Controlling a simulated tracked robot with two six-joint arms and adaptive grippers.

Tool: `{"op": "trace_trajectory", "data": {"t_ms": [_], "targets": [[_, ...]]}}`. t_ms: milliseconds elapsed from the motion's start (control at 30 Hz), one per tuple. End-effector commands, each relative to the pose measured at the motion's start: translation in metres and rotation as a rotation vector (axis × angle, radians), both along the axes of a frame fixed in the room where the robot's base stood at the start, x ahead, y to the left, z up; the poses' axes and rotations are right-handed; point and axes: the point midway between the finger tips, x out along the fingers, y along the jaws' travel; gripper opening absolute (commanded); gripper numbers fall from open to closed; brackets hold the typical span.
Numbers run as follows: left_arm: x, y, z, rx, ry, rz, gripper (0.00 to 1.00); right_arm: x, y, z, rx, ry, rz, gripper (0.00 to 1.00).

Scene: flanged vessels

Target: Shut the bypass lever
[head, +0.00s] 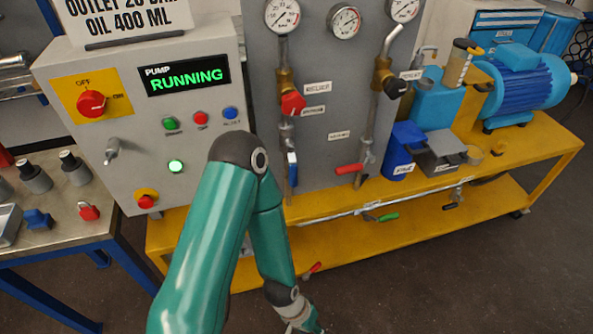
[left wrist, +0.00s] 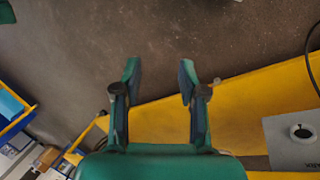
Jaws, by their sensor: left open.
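My left arm comes in from the left in the head view, bends at the elbow and reaches down to the bottom edge, where its gripper is mostly cut off. In the left wrist view my left gripper (left wrist: 158,78) is open and empty, its fingers pointing over the dark floor beside a yellow surface. Several levers show: a blue lever (head: 292,170) hanging down, a red lever (head: 350,169) lying sideways, a green lever (head: 388,217) low on the front pipe and a red lever (head: 313,267) near the lower shelf. I cannot tell which is the bypass lever; the small labels are unreadable.
The grey pump box shows a RUNNING display (head: 187,75). A panel with gauges (head: 343,20), a blue motor (head: 522,85) and a blue bin (head: 400,150) stand on the yellow bench (head: 545,140). A side table (head: 60,235) is at the left. The floor in front is clear.

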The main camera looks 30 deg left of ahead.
Motion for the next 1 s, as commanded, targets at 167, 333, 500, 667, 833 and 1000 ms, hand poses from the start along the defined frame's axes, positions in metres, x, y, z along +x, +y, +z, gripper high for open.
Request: {"op": "trace_trajectory", "data": {"t_ms": [167,333,500,667,833,1000], "targets": [[0.005,0.001,-0.002,0.006,-0.017,0.003,0.52,0.000,0.000,-0.004,0.000,0.000,0.000,0.00],[0.050,0.013,-0.011,0.071,-0.185,0.046,0.52,0.000,0.000,-0.035,0.000,0.000,0.000,0.00],[0.138,0.036,0.006,0.233,-0.557,0.144,0.52,0.000,0.000,-0.095,0.000,0.000,0.000,0.00],[0.193,0.070,0.065,0.455,-0.943,0.291,0.52,0.000,0.000,-0.157,0.000,0.000,0.000,0.00],[0.189,0.107,0.132,0.692,-1.212,0.473,0.52,0.000,0.000,-0.206,0.000,0.000,0.000,0.00],[0.163,0.131,0.171,0.853,-1.316,0.605,0.52,0.000,0.000,-0.230,0.000,-0.001,0.000,0.00]]}}
